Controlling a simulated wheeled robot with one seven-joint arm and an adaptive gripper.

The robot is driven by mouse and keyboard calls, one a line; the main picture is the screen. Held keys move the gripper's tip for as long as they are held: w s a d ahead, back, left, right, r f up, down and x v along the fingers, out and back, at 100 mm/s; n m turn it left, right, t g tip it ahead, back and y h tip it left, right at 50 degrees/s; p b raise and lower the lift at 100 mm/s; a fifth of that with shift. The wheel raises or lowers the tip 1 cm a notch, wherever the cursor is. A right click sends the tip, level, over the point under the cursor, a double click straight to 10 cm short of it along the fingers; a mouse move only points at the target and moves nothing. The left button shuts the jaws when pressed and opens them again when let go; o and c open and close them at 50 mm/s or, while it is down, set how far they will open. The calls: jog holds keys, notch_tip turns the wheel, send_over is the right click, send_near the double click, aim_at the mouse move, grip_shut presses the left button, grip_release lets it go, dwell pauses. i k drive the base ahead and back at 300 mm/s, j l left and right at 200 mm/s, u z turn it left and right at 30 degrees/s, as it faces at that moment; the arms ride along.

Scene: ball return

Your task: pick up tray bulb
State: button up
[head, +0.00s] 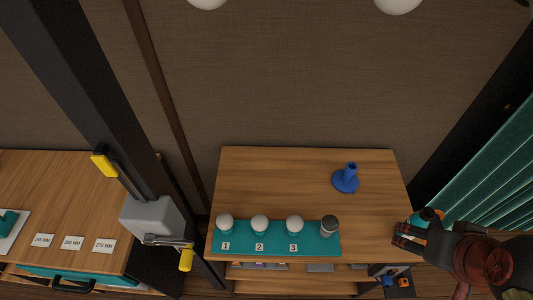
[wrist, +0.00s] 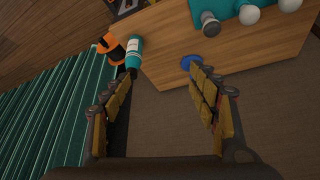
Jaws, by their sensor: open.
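A teal tray (head: 275,248) lies along the front of the wooden table. Three white round-topped bulbs stand on it above labels 1 (head: 225,222), 2 (head: 260,223) and 3 (head: 295,223). A dark grey-topped piece (head: 329,225) stands at the tray's right end. In the wrist view the tray (wrist: 228,8) is at the top right, with a white bulb (wrist: 249,14) and the grey-topped piece (wrist: 210,24). My gripper (head: 402,236) is beside the table's right edge, apart from the tray. In the wrist view its fingers (wrist: 162,72) are spread and empty.
A blue stand (head: 346,180) is at the back right of the table and shows partly behind a finger (wrist: 187,62). A teal bottle (wrist: 134,52) and an orange-black object (wrist: 112,48) are near my gripper. A dark post (head: 95,110) rises left. The table's back left is clear.

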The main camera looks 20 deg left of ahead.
aim_at(224, 221)
jog(key=u, duration=1.95)
jog(key=i+j, duration=0.1)
jog(key=j, duration=0.35)
jog(key=i+j+z, duration=0.1)
jog(key=j, duration=0.3)
